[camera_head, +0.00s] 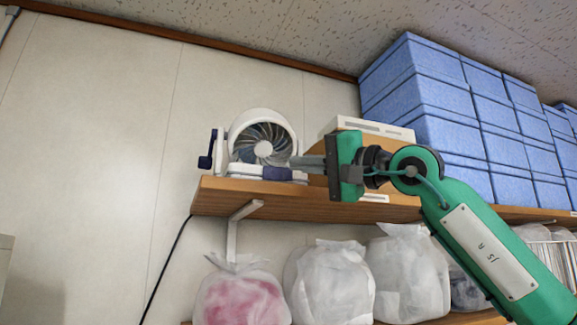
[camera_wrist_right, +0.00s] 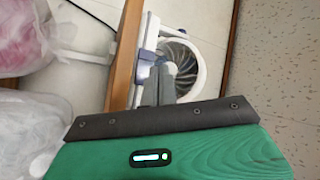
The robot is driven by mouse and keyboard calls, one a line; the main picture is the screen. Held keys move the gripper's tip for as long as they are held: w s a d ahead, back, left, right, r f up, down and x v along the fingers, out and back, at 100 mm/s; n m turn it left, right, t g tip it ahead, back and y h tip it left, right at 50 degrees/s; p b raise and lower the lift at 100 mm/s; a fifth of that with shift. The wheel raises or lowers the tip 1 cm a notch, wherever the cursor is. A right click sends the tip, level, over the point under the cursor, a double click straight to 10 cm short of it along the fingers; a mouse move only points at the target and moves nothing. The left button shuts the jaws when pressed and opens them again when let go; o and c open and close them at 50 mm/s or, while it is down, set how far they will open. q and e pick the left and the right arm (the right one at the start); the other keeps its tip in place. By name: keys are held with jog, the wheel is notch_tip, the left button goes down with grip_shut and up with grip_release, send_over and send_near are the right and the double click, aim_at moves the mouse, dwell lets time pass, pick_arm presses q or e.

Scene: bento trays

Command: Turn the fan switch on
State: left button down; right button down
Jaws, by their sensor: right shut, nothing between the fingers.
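A white fan (camera_head: 264,140) with a round grille stands near the left end of a wooden shelf. It has dark blue parts at its base and side. My right gripper (camera_head: 297,162) is shut and empty, with its fingertips at the right side of the fan's base, close to a dark blue part (camera_head: 277,173). I cannot tell whether they touch. In the right wrist view the fan (camera_wrist_right: 185,62) lies just beyond the shut fingers (camera_wrist_right: 165,75), which cover part of its base. The fan's switch cannot be made out clearly. My left gripper is not in view.
The wooden shelf (camera_head: 300,203) carries a white box (camera_head: 372,127) behind my right gripper and stacked blue boxes (camera_head: 425,95) at the right. Several plastic bags (camera_head: 330,285) sit below. The wall left of the fan is clear.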

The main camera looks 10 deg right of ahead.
aim_at(280, 169)
jog(key=w+p, duration=0.1)
jog(key=w, duration=0.1)
jog(key=shift+w+a, duration=0.1)
jog(key=shift+w, duration=0.3)
dwell(1.6)
jog(key=shift+p, duration=0.35)
jog(key=shift+w+r, duration=0.1)
jog(key=shift+w, duration=0.35)
jog(key=shift+w+a+p, duration=0.1)
jog(key=shift+w+p, duration=0.25)
jog(key=shift+p, duration=0.2)
jog(key=shift+s, duration=0.1)
dwell(0.3)
